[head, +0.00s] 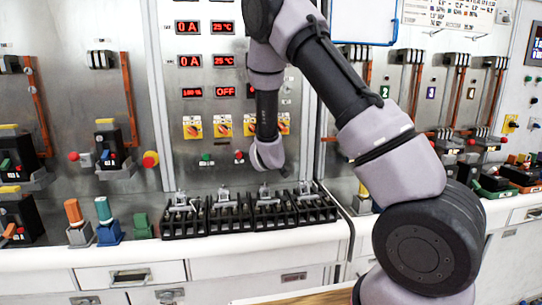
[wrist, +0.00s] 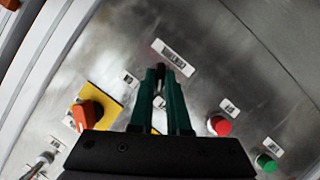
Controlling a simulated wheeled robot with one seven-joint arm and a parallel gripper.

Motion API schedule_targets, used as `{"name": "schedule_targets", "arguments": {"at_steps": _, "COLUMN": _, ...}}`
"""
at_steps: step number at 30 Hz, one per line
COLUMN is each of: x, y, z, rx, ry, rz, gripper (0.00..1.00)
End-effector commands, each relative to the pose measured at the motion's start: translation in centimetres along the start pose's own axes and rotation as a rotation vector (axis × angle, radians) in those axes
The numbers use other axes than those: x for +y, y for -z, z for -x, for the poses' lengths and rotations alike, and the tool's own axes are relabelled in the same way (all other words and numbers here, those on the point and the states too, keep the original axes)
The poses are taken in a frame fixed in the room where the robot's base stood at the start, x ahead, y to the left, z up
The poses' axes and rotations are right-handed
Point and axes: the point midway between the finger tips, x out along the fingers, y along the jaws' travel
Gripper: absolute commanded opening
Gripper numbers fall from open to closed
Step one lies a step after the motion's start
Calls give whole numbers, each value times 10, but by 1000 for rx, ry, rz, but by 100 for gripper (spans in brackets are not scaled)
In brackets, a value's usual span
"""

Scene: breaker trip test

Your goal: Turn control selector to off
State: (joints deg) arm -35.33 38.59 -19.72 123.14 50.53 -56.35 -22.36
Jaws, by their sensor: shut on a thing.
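In the wrist view my gripper (wrist: 161,77) is shut on a small dark knob (wrist: 160,72), which shows only as a sliver between the green fingertips. It looks like the control selector on the grey panel, but the fingers hide most of it, so I cannot tell its setting. A printed label (wrist: 173,57) lies just beyond the fingertips. In the head view my arm's end covers this part of the panel, and the gripper's fingers cannot be made out there.
An orange selector on a yellow plate (wrist: 88,114) is left of the fingers. A red button (wrist: 219,125) and a green button (wrist: 265,162) are to the right. In the head view, black breaker units (head: 230,214) line the ledge below my arm's end.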

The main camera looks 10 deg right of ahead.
Motion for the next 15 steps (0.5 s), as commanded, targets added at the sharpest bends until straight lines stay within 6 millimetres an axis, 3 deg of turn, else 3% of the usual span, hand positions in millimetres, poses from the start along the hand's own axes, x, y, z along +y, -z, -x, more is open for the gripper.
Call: {"name": "schedule_targets", "arguments": {"at_steps": 15, "x": -2, "y": 1, "z": 0, "rx": 2, "ry": -78, "rz": 187, "gripper": 0}}
